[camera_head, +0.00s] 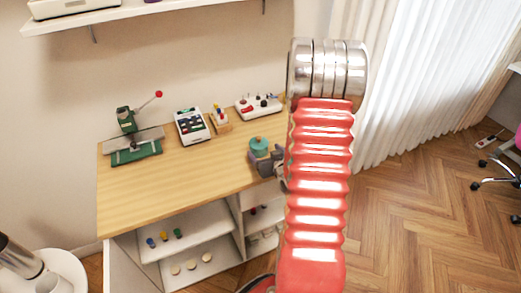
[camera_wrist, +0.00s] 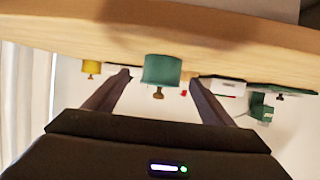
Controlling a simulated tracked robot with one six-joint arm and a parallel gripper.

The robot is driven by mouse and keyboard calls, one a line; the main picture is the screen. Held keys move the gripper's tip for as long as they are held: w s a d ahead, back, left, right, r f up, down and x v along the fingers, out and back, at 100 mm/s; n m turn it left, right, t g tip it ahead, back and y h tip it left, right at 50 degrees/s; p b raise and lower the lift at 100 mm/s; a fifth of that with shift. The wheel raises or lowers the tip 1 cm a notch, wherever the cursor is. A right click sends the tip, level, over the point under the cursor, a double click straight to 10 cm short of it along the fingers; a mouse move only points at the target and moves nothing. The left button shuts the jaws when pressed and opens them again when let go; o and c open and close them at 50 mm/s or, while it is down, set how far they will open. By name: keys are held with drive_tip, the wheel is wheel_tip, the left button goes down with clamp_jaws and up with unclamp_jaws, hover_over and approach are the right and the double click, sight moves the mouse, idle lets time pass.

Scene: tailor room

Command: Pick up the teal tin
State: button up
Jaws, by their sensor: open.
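The teal tin (camera_head: 258,143) stands upright near the front right of the wooden worktable, with a knob on its lid. In the wrist view, which is upside down, the tin (camera_wrist: 162,70) shows between the two fingers with its brown knob pointing down in the picture. My gripper (camera_head: 266,160) is open at the near side of the tin in the head view. Its fingers (camera_wrist: 159,78) lie to the left and right of the tin in the wrist view, with gaps on both sides. I cannot tell whether the fingertips reach past it.
A yellow knobbed tin (camera_wrist: 91,67) sits left of the teal one in the wrist view. On the worktable (camera_head: 190,188) are a green press (camera_head: 126,120), a cash register-like device (camera_head: 191,126) and a white tray (camera_head: 258,106). The table's front left is clear. My arm hides its right end.

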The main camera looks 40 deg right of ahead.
drive_tip(key=shift+w+d+f, duration=0.15)
drive_tip(key=shift+w+f, duration=0.05)
drive_tip(key=shift+w, duration=0.25)
drive_tip(key=shift+w, duration=0.1)
drive_tip(key=shift+x, duration=2.5)
drive_tip(key=shift+c, duration=0.4)
drive_tip(key=c, duration=1.5)
drive_tip(key=shift+o, duration=0.2)
drive_tip(key=shift+r, duration=5)
